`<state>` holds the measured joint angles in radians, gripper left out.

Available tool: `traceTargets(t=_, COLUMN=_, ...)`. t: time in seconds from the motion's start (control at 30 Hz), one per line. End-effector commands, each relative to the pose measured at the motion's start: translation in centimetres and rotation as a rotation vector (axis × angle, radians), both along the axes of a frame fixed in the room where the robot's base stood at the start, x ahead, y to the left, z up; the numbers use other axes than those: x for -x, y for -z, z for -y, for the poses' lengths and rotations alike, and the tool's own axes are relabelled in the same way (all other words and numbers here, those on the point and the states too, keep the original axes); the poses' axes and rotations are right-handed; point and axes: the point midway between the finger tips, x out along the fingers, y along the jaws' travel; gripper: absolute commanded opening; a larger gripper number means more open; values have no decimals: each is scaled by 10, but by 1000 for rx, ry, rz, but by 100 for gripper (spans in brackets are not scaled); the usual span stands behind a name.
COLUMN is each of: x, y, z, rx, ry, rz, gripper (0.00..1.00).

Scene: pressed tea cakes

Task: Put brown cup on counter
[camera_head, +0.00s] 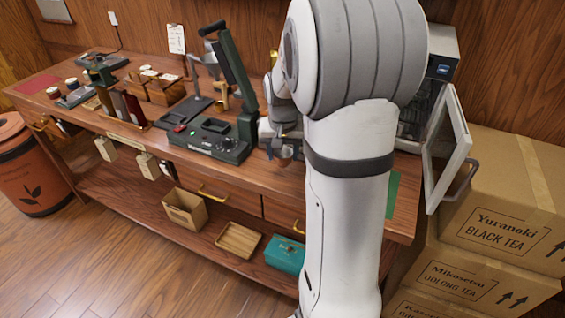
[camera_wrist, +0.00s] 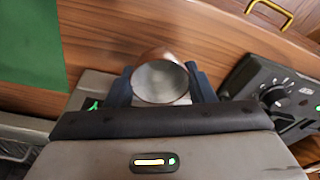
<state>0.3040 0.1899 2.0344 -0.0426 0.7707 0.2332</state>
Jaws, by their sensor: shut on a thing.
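The brown cup (camera_wrist: 160,82) sits between the two dark fingers of my gripper (camera_wrist: 162,88) in the wrist view, its round grey opening facing the camera. My gripper is shut on it. In the head view the cup (camera_head: 286,152) is a small brown shape below my gripper (camera_head: 285,140), partly hidden by the fingers, right of the green press. The wooden counter (camera_wrist: 200,30) lies beneath the cup, and its top also shows in the head view (camera_head: 265,175). Whether the cup touches the counter or hangs just above it, I cannot tell.
A black and green press machine (camera_head: 210,140) stands left of my gripper; its knob panel (camera_wrist: 275,95) shows at right in the wrist view. A green mat (camera_wrist: 28,45) lies on the counter. An open-doored appliance (camera_head: 447,150) and tea boxes (camera_head: 500,225) are at right.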

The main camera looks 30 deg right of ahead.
Motion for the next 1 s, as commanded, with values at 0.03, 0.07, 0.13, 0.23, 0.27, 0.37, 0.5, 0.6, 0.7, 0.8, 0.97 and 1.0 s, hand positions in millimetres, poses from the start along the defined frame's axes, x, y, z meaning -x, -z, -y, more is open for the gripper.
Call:
traceTargets(t=0.03, x=1, y=6, z=0, rx=-1, ry=0, rz=-3, gripper=26)
traceTargets(t=0.07, x=1, y=9, z=0, rx=0, ry=0, rz=-2, gripper=26)
traceTargets(t=0.13, x=1, y=20, z=0, rx=-1, ry=1, rz=-4, gripper=26)
traceTargets(t=0.23, x=1, y=33, z=1, rx=0, ry=1, rz=-2, gripper=26)
traceTargets(t=0.27, x=1, y=34, z=1, rx=0, ry=2, rz=-1, gripper=26)
traceTargets(t=0.37, x=0, y=34, z=1, rx=0, ry=3, rz=1, gripper=26)
traceTargets(t=0.5, x=0, y=35, z=2, rx=0, ry=3, rz=1, gripper=26)
traceTargets(t=0.6, x=1, y=39, z=2, rx=0, ry=3, rz=0, gripper=26)
traceTargets(t=0.7, x=1, y=37, z=2, rx=0, ry=4, rz=0, gripper=56)
traceTargets(t=0.8, x=1, y=37, z=2, rx=0, ry=4, rz=0, gripper=65)
traceTargets(t=0.97, x=1, y=37, z=2, rx=0, ry=4, rz=0, gripper=71)
traceTargets(t=1.0, x=1, y=37, z=2, rx=0, ry=4, rz=0, gripper=71)
